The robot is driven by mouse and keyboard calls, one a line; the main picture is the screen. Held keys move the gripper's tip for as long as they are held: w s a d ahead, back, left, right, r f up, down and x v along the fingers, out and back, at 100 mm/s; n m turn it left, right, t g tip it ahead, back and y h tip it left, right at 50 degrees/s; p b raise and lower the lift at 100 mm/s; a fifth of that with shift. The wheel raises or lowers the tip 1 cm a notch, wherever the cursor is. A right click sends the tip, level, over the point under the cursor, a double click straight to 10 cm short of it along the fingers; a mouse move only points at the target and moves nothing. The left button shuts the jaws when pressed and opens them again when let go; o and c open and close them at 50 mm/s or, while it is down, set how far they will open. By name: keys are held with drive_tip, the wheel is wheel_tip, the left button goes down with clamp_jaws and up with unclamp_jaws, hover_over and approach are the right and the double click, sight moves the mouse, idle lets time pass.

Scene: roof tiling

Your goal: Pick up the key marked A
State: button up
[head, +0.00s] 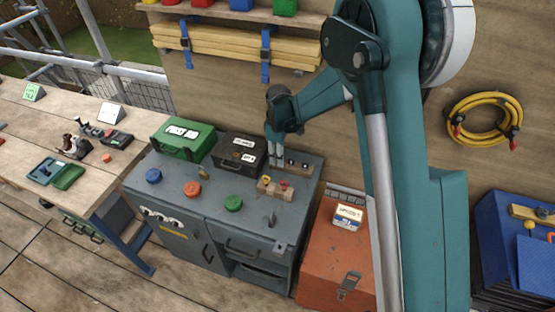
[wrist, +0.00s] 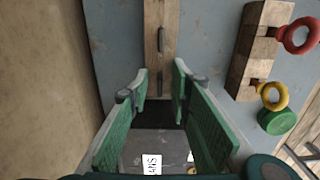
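No letter A is legible on any key. A wooden block (head: 273,190) on the grey cabinet top holds a key with a yellow ring (head: 266,179) and one with a red ring (head: 283,185). In the wrist view the red ring (wrist: 300,36) and yellow ring (wrist: 273,96) stand right of my fingers. A second wooden strip (wrist: 153,20) with a dark slim piece (wrist: 160,47) lies just ahead of the fingertips. In the head view my gripper (head: 275,161) points down beside the black box.
A black box (head: 240,152) with white labels stands beside my gripper, and a green case (head: 183,139) left of it. A plank wall (head: 230,85) rises behind.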

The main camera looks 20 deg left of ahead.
clamp_jaws()
drive_tip(key=shift+r, duration=0.15)
drive_tip(key=shift+r, duration=1.15)
drive_tip(key=s+d, duration=0.1)
drive_tip(key=d, duration=0.8)
drive_tip(key=s+d, duration=0.2)
drive_tip(key=d, duration=0.6)
drive_tip(key=shift+s+d+r, duration=0.25)
drive_tip(key=shift+d+r, duration=0.1)
drive_tip(key=shift+r, duration=0.1)
